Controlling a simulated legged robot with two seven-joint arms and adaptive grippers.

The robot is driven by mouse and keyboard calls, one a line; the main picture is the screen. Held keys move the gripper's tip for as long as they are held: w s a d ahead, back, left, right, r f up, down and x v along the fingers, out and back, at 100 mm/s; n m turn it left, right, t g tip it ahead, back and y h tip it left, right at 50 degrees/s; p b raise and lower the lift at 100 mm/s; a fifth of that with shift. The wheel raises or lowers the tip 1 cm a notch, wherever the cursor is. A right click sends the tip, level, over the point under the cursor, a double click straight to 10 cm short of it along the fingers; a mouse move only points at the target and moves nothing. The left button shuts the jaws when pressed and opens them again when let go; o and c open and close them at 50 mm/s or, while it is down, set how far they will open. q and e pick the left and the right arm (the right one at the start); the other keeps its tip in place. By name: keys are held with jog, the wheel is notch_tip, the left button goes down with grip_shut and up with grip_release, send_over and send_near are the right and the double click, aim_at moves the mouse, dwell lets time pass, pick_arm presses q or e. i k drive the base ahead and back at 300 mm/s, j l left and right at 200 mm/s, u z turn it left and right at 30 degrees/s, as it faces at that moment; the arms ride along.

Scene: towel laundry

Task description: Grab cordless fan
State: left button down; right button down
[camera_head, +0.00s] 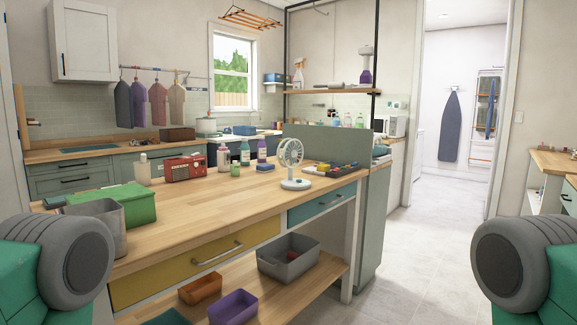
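The cordless fan (290,154) is white with a round caged head on a stem and a round base. It stands upright on the wooden worktop (195,212), towards its right end. Green and grey parts of my arms show at the left and right edges of the head view. Neither gripper's fingers can be seen, and nothing touches the fan.
Left of the fan stand several bottles, a red radio (186,168), a green box (125,201) and a grey bin (103,220). A tray of small items (331,170) is behind the fan to the right. Floor (415,262) is clear to the right.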

aim_at(290, 153)
jog(key=i+l+u, duration=0.25)
jog(key=i+l, duration=0.65)
